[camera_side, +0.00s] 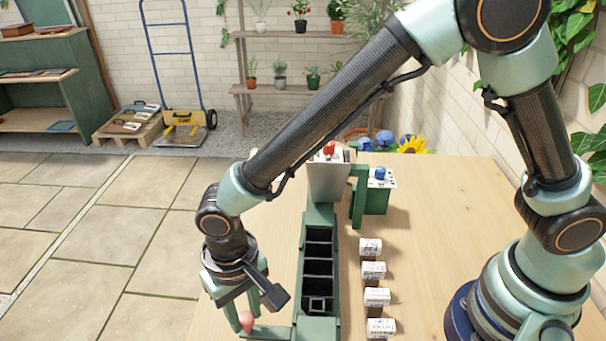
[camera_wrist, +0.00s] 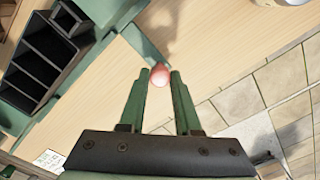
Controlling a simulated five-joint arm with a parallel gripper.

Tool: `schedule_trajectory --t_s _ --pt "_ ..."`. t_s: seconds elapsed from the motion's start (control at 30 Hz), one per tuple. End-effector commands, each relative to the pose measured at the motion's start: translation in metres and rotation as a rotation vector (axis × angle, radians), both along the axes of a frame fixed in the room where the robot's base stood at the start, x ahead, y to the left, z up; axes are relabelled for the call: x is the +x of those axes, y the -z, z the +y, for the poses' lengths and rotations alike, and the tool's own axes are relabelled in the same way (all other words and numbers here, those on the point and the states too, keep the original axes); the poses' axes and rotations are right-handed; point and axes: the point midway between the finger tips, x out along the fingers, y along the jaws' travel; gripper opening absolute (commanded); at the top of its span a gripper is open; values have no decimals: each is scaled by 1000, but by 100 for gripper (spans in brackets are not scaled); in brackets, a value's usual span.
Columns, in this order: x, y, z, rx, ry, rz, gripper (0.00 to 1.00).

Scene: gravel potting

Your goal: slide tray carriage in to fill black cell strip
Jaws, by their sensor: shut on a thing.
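My gripper (camera_side: 246,314) is low at the front left of the bench, shut on a pinkish-red knob (camera_side: 247,323). In the wrist view the knob (camera_wrist: 159,76) sits between my two green fingertips. A green arm (camera_side: 272,332) runs from the knob toward the green tray carriage (camera_side: 319,328). The black cell strip (camera_side: 320,252) lies in the green track, its open cells dark and seemingly empty. It also shows at the upper left of the wrist view (camera_wrist: 41,63). A grey hopper (camera_side: 327,182) with a red top piece stands over the track's far end.
A green box with a blue knob (camera_side: 378,194) stands right of the hopper. Several white labelled blocks (camera_side: 373,270) line the bench right of the track. The wooden bench top (camera_side: 440,220) is clear farther right. Paving lies beyond its left edge.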

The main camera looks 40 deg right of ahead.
Motion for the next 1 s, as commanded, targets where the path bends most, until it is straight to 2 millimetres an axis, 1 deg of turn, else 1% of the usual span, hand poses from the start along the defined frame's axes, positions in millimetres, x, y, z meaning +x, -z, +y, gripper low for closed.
schedule_trajectory --t_s 0.27,0.37,0.47,0.67,1.0 --pt "2 -1 -2 0 1 0 0" --pt "7 -1 -7 0 2 0 0" --pt "16 -2 -16 0 4 0 0" --pt "47 -2 -47 0 8 0 0" --pt "114 -1 -115 0 9 0 0"
